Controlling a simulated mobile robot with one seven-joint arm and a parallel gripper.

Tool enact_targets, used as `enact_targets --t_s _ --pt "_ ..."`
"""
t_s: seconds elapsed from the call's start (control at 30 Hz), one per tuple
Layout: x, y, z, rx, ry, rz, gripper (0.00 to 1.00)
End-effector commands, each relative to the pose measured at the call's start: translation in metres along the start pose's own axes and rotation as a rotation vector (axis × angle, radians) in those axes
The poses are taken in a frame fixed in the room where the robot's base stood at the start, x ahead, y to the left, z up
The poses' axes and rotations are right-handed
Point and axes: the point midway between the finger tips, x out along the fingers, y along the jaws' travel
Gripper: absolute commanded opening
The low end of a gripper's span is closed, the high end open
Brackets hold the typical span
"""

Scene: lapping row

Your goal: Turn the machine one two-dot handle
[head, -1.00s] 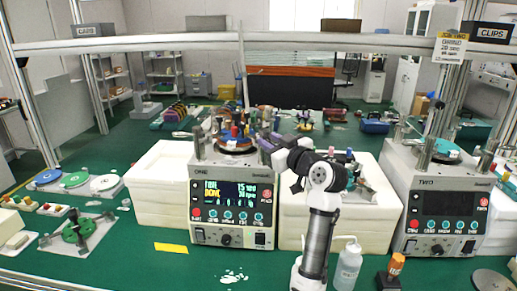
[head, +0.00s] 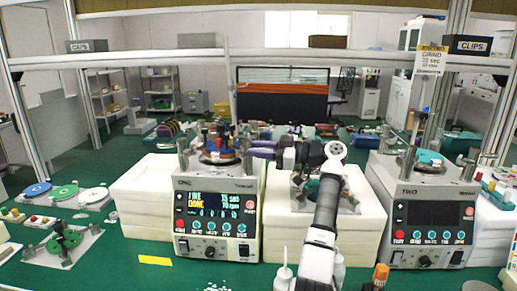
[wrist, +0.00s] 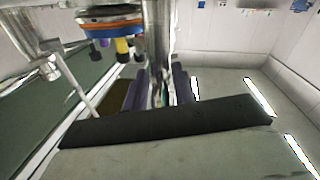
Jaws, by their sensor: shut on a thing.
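Machine one (head: 217,211) stands left of centre in the head view, its lit screen reading DONE. On top is a round plate (head: 220,157) with coloured knobs. The plate shows upside down in the wrist view (wrist: 108,20), with dark blue, yellow and purple knobs. My gripper (head: 258,148) reaches in from the right at plate height, beside the machine's upper right. In the wrist view its purple fingers (wrist: 160,85) are shut on a grey upright post (wrist: 157,35). I cannot see dots on it, so I cannot tell whether it is the two-dot handle.
Machine two (head: 427,211) stands at the right with a dark screen. White blocks (head: 147,200) flank machine one. Coloured discs (head: 63,192) lie at the left. A metal frame bar (head: 250,55) crosses above.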

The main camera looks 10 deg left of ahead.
Motion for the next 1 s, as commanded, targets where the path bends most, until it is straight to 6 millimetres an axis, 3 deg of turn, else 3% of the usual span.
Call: enact_targets --t_s 0.4,0.97,1.0 --pt "0.0006 0.0003 -0.0011 -0.004 0.025 -0.134 0.00" --pt "0.0013 -0.0003 0.0001 -0.005 0.028 -0.154 0.00" --pt "0.0013 -0.0003 0.0001 -0.005 0.028 -0.154 0.31"
